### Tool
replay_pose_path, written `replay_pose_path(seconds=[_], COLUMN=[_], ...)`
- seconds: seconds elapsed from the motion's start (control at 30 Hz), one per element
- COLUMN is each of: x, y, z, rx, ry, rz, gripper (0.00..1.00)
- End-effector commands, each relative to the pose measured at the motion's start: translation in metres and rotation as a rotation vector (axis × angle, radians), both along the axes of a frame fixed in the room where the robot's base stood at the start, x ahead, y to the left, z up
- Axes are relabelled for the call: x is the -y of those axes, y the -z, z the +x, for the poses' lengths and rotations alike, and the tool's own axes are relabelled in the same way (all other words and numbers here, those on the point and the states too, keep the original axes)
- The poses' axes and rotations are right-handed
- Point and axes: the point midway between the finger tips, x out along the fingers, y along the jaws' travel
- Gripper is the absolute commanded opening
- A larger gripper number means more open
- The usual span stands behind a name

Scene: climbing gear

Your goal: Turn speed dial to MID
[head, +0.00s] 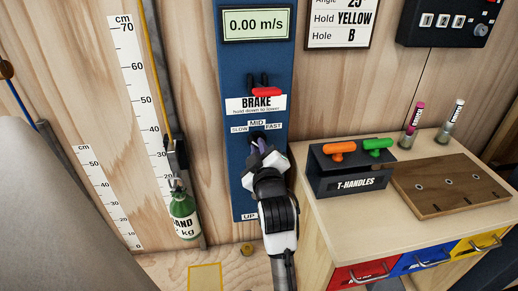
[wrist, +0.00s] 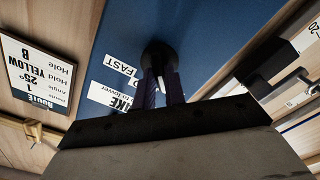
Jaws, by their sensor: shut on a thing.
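The speed dial (head: 257,136) is on the blue panel (head: 230,170), under the labels SLOW, MID and FAST (head: 256,125). My gripper (head: 262,147) covers most of it in the head view. In the wrist view the dial is a dark round knob (wrist: 158,53) with my two purple-grey fingers (wrist: 162,88) closed on it. The FAST label (wrist: 122,66) shows beside it there. I cannot tell which label the dial points to, because its pointer is hidden.
Above the dial sit a red BRAKE lever (head: 267,92) and a display (head: 257,23) reading 0.00 m/s. A green sand weight (head: 184,214) hangs left of the panel. A bench (head: 340,215) with a T-handles block (head: 345,183) stands close on the right.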

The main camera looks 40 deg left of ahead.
Motion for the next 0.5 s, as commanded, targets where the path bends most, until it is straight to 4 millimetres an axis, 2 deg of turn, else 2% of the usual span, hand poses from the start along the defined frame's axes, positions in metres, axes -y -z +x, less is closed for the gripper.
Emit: replay_pose_path(seconds=[0.27, 0.5], x=[0.0001, 0.0], y=[-0.0011, -0.0021], z=[0.0003, 0.0002], rx=[-0.058, -0.188], ry=[0.0, -0.001], rz=[0.049, 0.16], gripper=[0.0, 0.0])
